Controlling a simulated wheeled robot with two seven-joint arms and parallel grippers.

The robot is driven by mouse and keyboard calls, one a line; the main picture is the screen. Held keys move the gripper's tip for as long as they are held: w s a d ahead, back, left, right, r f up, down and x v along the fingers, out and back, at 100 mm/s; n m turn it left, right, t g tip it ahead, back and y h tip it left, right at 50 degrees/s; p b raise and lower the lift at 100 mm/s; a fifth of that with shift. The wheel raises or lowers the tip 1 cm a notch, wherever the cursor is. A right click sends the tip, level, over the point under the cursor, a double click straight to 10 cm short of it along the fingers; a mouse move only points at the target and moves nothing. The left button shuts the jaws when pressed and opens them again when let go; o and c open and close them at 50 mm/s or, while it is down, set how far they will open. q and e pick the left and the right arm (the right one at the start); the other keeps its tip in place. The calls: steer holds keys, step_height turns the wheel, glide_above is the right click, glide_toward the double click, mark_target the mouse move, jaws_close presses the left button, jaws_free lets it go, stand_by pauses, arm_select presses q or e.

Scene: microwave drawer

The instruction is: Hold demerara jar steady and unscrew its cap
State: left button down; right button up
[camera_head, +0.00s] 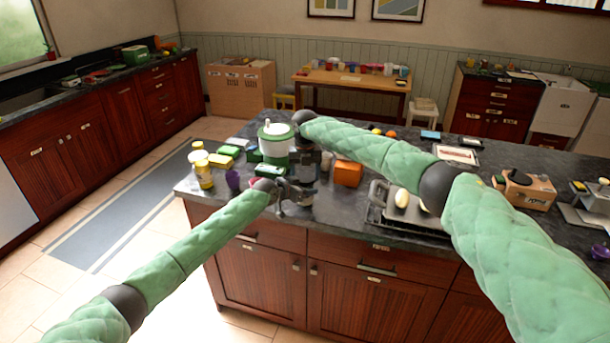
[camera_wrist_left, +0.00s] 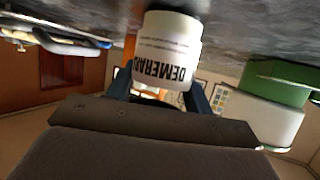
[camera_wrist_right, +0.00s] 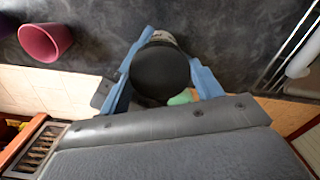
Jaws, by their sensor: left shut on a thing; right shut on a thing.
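The demerara jar (camera_wrist_left: 165,50) is white with black lettering and shows upside down in the left wrist view. My left gripper (camera_head: 288,192) is shut on its body, one blue finger on each side. The jar's black round cap (camera_wrist_right: 160,73) faces the right wrist camera, with a strip of the jar visible behind it. My right gripper (camera_head: 308,150) is shut on the cap from above, its blue fingers on both sides. In the head view the two grippers meet one above the other over the counter's front edge region and mostly hide the jar.
A green and white canister (camera_head: 274,140) stands close behind the grippers. Yellow bottles (camera_head: 203,172) and a purple cup (camera_head: 232,180) are to the left. An orange box (camera_head: 347,173) and a metal tray (camera_head: 432,221) are to the right on the dark counter (camera_head: 335,212).

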steer(key=o, duration=1.1)
steer(key=shift+s+a, duration=0.1)
steer(key=shift+a, duration=0.15)
steer(key=shift+r, duration=0.1)
